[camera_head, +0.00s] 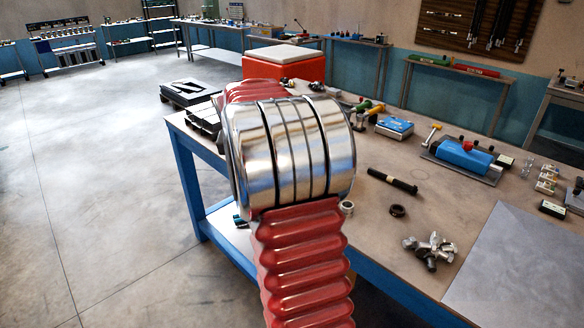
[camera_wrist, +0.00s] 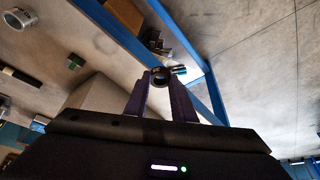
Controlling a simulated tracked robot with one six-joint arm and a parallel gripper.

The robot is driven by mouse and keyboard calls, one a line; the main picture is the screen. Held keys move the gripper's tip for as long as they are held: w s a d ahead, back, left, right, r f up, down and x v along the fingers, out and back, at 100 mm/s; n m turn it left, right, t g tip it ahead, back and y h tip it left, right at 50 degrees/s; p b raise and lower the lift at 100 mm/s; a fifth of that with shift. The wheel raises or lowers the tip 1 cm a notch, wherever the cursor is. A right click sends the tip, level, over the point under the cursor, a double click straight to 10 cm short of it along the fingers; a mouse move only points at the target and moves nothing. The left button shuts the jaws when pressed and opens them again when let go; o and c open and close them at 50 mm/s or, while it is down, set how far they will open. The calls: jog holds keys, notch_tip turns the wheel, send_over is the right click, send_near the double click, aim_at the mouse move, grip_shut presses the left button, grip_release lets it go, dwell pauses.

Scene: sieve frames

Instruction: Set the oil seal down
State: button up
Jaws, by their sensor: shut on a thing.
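My gripper (camera_wrist: 158,77) shows in the wrist view, its two dark fingers pointing away from the camera. It is shut on a small dark ring, which looks like the oil seal (camera_wrist: 160,83), held between the fingertips. Behind it are the blue table frame and a lower shelf. In the head view my gripper and the held ring are hidden behind my arm. A separate black ring (camera_head: 397,211) lies flat on the workbench (camera_head: 440,195) in the head view, right of my arm.
A small metal ring (camera_head: 347,207), a black bolt (camera_head: 392,181) and a metal knob-like part (camera_head: 431,249) lie on the bench. A blue vise (camera_head: 464,154) stands farther back. A grey plate (camera_head: 525,262) covers the near right. Bare bench lies between them.

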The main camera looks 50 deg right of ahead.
jog(key=w+a+n, duration=0.2)
jog(key=w+a, duration=0.1)
jog(key=a, duration=0.9)
jog(key=w+a+r+n+t+y, duration=0.1)
jog(key=w+a+n, duration=0.2)
jog(key=a, duration=0.9)
jog(key=w+a+r+n+y, duration=0.1)
jog(key=w+a, duration=0.3)
jog(key=a, duration=0.8)
jog(key=shift+a+n+t, duration=0.2)
jog(key=shift+n+t, duration=0.2)
jog(key=shift+n, duration=0.3)
jog(key=shift+w, duration=0.15)
